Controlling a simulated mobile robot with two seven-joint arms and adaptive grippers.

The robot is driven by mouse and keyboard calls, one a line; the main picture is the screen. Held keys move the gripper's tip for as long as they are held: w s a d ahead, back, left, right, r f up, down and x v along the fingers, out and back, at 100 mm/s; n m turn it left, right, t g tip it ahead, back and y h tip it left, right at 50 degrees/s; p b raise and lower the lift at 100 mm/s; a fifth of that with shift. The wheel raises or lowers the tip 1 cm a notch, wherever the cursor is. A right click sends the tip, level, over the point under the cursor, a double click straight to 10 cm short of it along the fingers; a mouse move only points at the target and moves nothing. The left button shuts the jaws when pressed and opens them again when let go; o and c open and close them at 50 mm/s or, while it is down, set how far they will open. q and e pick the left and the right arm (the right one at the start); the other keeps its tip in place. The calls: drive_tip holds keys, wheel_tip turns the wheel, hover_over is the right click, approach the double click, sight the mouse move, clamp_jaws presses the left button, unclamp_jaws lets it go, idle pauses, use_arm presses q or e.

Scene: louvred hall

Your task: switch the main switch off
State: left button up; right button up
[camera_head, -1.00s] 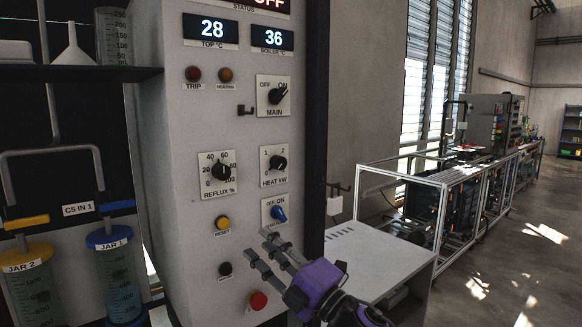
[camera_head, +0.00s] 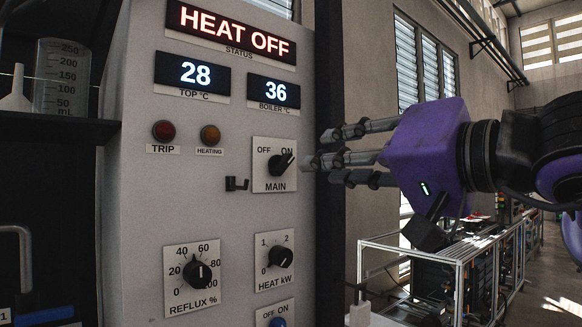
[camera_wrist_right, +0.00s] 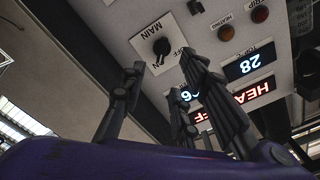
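The main switch (camera_head: 280,164) is a black rotary knob on a white plate marked OFF at left and ON at right. Its pointer is turned up and right, toward ON. It also shows in the right wrist view (camera_wrist_right: 161,46), upside down, beyond the fingers. My right gripper (camera_head: 322,150), purple with grey jointed fingers, is just right of the switch plate, pointing left. Its fingers are spread and empty, also in the wrist view (camera_wrist_right: 163,78). I see no grip on the knob. My left gripper is not in view.
The panel holds a HEAT OFF display (camera_head: 228,34), the reflux knob (camera_head: 197,272), the heat knob (camera_head: 279,257) and trip lamp (camera_head: 163,131). A small black hook (camera_head: 237,184) sticks out left of the main switch. A shelf (camera_head: 60,132) with a beaker is at left.

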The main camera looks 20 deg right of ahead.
sight(286, 165)
drive_tip(key=x, duration=0.3)
drive_tip(key=p+x, duration=0.1)
drive_tip(key=x, duration=0.1)
drive_tip(key=shift+w+a+r+p, duration=0.25)
drive_tip(key=shift+w+a+p, duration=0.05)
drive_tip(key=x, duration=0.3)
drive_tip(key=shift+w+a+f, duration=0.1)
drive_tip(key=shift+w+a, duration=0.05)
drive_tip(key=shift+w, duration=0.05)
drive_tip(key=shift+w+f, duration=0.2)
drive_tip(key=shift+w, duration=0.1)
drive_tip(key=shift+s, duration=0.15)
drive_tip(key=shift+c, duration=0.9)
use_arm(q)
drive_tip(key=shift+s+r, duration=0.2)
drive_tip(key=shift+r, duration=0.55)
use_arm(e)
clamp_jaws()
